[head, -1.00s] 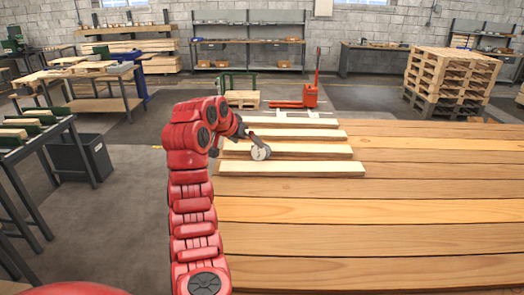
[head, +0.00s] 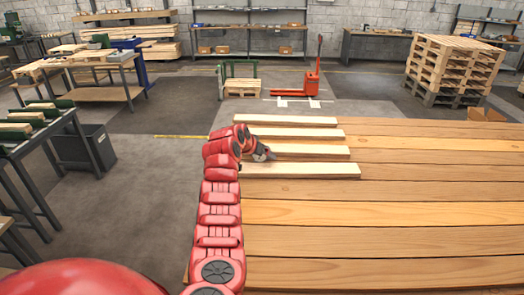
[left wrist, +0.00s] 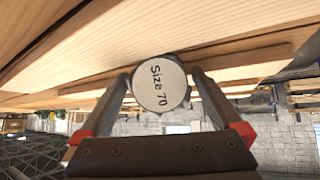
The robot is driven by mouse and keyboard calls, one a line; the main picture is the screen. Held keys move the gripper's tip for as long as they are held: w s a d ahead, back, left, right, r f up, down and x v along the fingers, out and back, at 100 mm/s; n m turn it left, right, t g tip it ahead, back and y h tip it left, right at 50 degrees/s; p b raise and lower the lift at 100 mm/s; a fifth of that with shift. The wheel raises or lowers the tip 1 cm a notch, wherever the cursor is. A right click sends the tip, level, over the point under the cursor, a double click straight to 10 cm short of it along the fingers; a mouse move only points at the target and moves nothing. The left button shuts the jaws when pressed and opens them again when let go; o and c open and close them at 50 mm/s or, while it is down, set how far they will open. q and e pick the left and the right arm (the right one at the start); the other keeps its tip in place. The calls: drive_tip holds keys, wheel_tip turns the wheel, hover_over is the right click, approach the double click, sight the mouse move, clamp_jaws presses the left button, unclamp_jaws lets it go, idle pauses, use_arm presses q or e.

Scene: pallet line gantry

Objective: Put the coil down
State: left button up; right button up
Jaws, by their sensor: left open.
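My right gripper is not in view.
Several pale slats (head: 300,171) lie on the wide plank deck (head: 400,210), which is clear toward the right and front. A dark bin (head: 85,148) and workbench stand left. A red pallet jack (head: 310,85) and stacked pallets (head: 450,68) stand behind.

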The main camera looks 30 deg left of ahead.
use_arm(q)
clamp_jaws()
idle(0.5)
drive_tip(key=shift+r, duration=0.1)
